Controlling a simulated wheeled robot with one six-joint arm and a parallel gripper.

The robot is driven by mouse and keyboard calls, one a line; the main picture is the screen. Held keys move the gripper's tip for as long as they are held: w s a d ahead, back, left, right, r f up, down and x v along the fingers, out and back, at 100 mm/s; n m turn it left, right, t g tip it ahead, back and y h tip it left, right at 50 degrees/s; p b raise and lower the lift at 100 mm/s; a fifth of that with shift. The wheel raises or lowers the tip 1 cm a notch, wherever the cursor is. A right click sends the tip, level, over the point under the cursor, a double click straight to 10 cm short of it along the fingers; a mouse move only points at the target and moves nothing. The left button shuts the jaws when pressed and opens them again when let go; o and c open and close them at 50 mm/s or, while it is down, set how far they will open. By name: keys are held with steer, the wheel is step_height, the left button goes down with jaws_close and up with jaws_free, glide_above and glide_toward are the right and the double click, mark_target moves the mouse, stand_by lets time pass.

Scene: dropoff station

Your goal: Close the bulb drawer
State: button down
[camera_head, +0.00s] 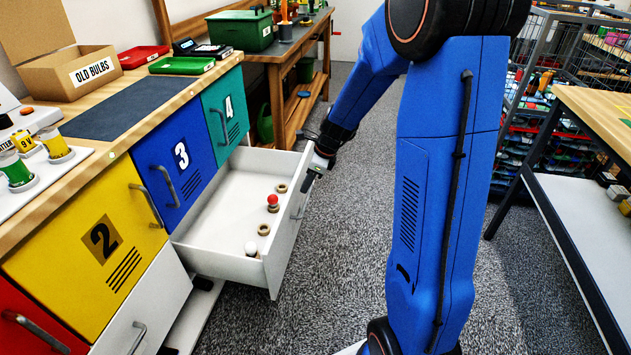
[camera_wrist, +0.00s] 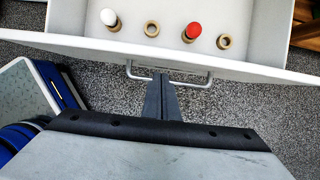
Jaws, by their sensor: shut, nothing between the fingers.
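The white bulb drawer (camera_head: 225,220) stands pulled out below the blue door 3 and teal door 4. In it are a white bulb (camera_head: 251,248) and a red bulb (camera_head: 273,200) in ring holders, plus two empty rings (camera_head: 264,229). My gripper (camera_head: 316,170) is outside the drawer front, near its far end in the head view. In the wrist view the drawer front (camera_wrist: 250,67) crosses the picture, with its grey handle (camera_wrist: 200,83) below. My gripper's fingers (camera_wrist: 161,80) are shut and empty, their tips at the middle of the handle. I cannot tell whether they touch it.
The workbench top (camera_head: 110,108) holds a box marked OLD BULBS (camera_head: 75,72) and trays. Another white drawer front (camera_head: 150,305) sits below yellow door 2 (camera_head: 95,235). A second table (camera_head: 590,125) stands at right. Carpeted floor (camera_head: 330,270) is clear beside the drawer.

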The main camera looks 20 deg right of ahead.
steer(key=shift+w+a, duration=0.55)
steer(key=shift+a, duration=0.15)
steer(key=w+a, duration=0.7)
steer(key=a, duration=0.3)
steer(key=w+a, duration=0.7)
steer(key=a, duration=0.2)
steer(key=shift+w+a, duration=0.15)
steer(key=shift+a, duration=0.25)
steer(key=shift+d, duration=0.1)
